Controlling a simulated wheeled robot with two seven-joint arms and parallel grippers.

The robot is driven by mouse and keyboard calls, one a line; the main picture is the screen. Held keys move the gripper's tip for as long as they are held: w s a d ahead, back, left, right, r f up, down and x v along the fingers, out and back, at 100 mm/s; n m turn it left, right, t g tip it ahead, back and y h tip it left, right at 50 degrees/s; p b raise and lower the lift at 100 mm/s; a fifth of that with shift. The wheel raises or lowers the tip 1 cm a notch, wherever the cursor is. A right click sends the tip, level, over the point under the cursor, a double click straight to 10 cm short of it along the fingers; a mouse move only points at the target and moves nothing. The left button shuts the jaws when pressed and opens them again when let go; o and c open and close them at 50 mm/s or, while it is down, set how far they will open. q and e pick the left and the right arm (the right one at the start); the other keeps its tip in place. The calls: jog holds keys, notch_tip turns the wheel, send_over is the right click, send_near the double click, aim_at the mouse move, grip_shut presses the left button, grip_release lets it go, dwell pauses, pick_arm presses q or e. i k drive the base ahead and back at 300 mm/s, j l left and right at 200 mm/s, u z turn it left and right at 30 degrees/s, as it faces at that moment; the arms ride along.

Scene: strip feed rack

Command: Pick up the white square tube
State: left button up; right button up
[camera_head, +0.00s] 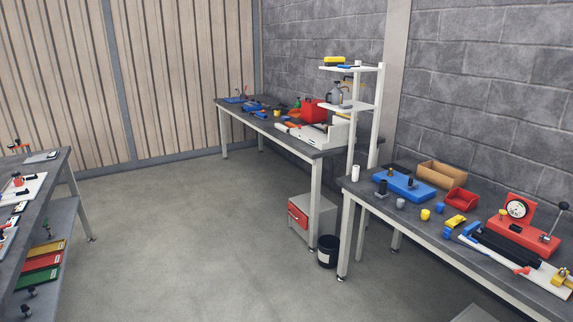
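A small white upright piece (355,173) stands at the far left corner of the right workbench (365,194), near the white shelf post. It could be the white square tube, but it is too small to tell whether it is square or hollow. No other clear white square tube shows. Neither my left nor my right gripper is in view.
A blue block (403,185), a cardboard-coloured bin (441,174), a red bin (461,199) and a red dial-gauge fixture (522,236) crowd the right bench. A black bucket (327,251) stands on the floor. The middle floor (190,220) is clear.

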aim_at(278, 127)
jog(key=i, duration=3.8)
